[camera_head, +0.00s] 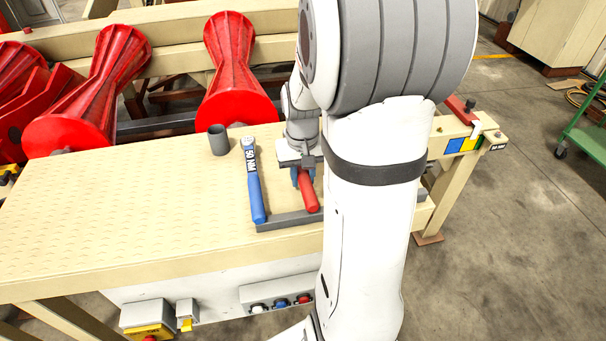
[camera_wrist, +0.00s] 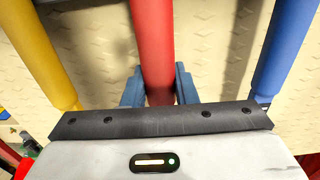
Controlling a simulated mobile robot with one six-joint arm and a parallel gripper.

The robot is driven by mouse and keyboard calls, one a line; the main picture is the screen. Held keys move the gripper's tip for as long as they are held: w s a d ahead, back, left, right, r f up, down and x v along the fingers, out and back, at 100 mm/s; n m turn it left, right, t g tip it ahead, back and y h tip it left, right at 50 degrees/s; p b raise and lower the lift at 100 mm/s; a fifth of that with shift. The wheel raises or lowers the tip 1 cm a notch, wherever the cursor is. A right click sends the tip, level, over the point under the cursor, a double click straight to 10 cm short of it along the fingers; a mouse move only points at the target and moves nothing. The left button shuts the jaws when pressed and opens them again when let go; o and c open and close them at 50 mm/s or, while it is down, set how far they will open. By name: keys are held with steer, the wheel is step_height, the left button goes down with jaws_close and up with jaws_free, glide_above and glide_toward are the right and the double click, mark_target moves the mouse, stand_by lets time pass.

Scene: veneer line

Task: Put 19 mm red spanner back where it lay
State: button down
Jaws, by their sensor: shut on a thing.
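My gripper (camera_head: 304,176) is shut on the red spanner (camera_head: 308,192) over the tan bench. In the wrist view the red handle (camera_wrist: 153,45) runs between the two blue fingers (camera_wrist: 159,88). The jaw end of the red spanner and any size mark are hidden. A blue-handled tool (camera_head: 253,182) with a white label lies to its left; it shows at the right of the wrist view (camera_wrist: 287,50). A yellow handle (camera_wrist: 38,50) lies on the other side, hidden by my arm in the head view. I cannot tell whether the red spanner touches the surface.
A dark grey rail (camera_head: 284,221) edges the tool area at the front. A grey cup (camera_head: 218,141) stands left of the blue tool. The textured bench top (camera_head: 110,205) is clear at left. Red rollers (camera_head: 232,75) stand behind. Switches (camera_head: 281,301) sit on the bench front.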

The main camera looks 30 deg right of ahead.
steer(key=shift+f+b, duration=0.3)
steer(key=shift+f, duration=0.15)
steer(key=c, duration=1.1)
jaws_free()
steer(key=shift+r, duration=0.15)
steer(key=shift+r+p, duration=3)
steer(key=shift+r, duration=0.95)
steer(key=shift+a, duration=0.1)
steer(key=s+a+r+n+t+b, duration=0.1)
steer(key=s+a+r, duration=0.1)
steer(key=s+a, duration=0.2)
steer(key=s+a+r+n+t+b, duration=0.1)
steer(key=s+a, duration=0.3)
steer(key=s+a+r+n+t+b, duration=0.1)
steer(key=s+a+r, duration=0.1)
steer(key=s+a, duration=0.2)
steer(key=shift+s+a+r+n, duration=0.2)
steer(key=shift+a+r+n, duration=0.1)
steer(key=shift+a, duration=0.05)
